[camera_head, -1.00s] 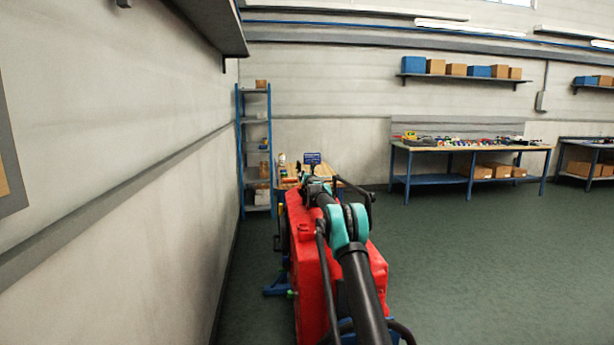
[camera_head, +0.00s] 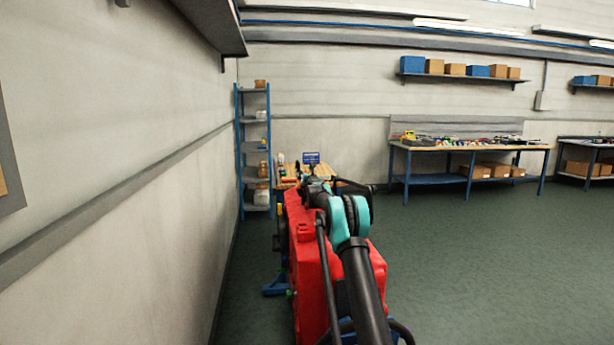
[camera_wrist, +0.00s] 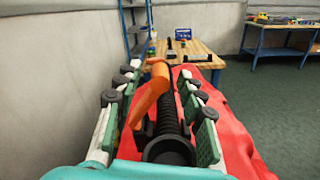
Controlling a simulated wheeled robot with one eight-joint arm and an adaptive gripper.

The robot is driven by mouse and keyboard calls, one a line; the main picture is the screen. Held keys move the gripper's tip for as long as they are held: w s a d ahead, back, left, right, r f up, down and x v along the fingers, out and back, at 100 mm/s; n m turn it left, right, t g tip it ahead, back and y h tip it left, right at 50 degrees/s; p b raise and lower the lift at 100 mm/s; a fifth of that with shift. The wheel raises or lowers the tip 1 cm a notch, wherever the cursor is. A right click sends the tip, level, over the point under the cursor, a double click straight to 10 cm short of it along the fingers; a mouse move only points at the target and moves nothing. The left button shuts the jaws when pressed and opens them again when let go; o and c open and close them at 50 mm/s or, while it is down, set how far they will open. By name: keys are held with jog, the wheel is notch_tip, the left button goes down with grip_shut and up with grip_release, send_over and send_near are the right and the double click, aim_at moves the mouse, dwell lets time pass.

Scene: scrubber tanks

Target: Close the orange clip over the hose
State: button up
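The orange clip (camera_wrist: 149,95) is in the middle of the wrist view. It slants from its broad far end down to the lower left, beside and partly over the black ribbed hose (camera_wrist: 168,112). It looks raised rather than lying across the hose. My gripper (camera_wrist: 160,72) is open, with one green-padded finger on each side of clip and hose. I see no clear contact between fingers and clip. In the head view my gripper (camera_head: 317,184) is small above the red tank (camera_head: 308,262); the clip cannot be made out there.
A wooden table (camera_wrist: 201,62) stands beyond the tank, with a blue shelf rack (camera_head: 254,150) behind it. A grey wall (camera_head: 110,190) runs close on the left. The green floor (camera_head: 480,260) is open to the right, up to a workbench (camera_head: 470,148).

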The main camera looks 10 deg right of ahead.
jog(key=s, duration=1)
jog(key=shift+s, duration=0.25)
